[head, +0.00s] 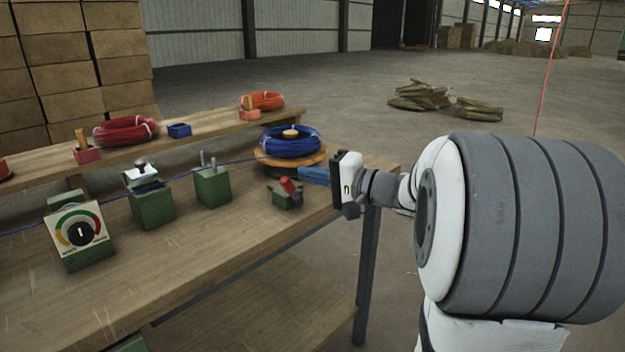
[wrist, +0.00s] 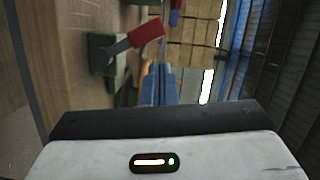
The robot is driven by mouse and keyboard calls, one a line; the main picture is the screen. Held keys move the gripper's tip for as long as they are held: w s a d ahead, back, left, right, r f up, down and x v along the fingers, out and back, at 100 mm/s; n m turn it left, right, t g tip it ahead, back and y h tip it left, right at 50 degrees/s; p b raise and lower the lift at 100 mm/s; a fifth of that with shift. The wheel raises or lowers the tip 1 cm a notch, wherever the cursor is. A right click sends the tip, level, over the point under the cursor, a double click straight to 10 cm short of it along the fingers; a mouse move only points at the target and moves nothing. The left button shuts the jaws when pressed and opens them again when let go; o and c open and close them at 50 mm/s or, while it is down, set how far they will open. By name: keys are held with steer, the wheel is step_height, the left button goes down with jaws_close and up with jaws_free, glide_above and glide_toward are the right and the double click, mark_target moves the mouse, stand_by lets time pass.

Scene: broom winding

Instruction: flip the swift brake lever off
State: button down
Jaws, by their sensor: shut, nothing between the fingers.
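The swift brake lever (head: 289,186) has a red grip and sits on a small green block (head: 284,199) at the right end of the bench. In the wrist view the red lever (wrist: 146,31) shows at the upper left of the fingers, tilted on its grey arm. The swift carries a blue wire coil (head: 290,141) on a round wooden disc just behind the lever. My gripper (head: 304,174) has blue fingers that are shut and empty. They point left, just right of and slightly above the lever, apart from it as far as I can tell. The fingertips also show in the wrist view (wrist: 160,72).
A green block with two pins (head: 212,185), a green guide box (head: 152,206) and a dial box (head: 82,235) stand along the bench to the left. A raised shelf (head: 205,121) holds red and orange coils. A blue wire crosses the bench. Front bench surface is clear.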

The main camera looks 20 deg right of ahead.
steer(key=s+d+r+p, duration=0.2)
steer(key=s+d, duration=0.4)
steer(key=d, duration=0.3)
steer(key=shift+r+p, duration=0.4)
steer(key=shift+r, duration=0.05)
steer(key=s+a+r+n+g+h+p, duration=0.1)
steer(key=s+a+r+n+g+p, duration=0.1)
steer(key=s+a+g+p, duration=0.35)
steer(key=s+a+r+n+g+h+p, duration=0.1)
steer(key=s+a+g+h+p, duration=0.15)
steer(key=a+p, duration=0.6)
steer(key=s+r+n+g+h+p, duration=0.2)
steer(key=s+r+n+h+p, duration=0.3)
steer(key=p, duration=1)
steer(key=s+r+h, duration=0.3)
steer(key=s, duration=0.2)
steer(key=shift+g, duration=0.3)
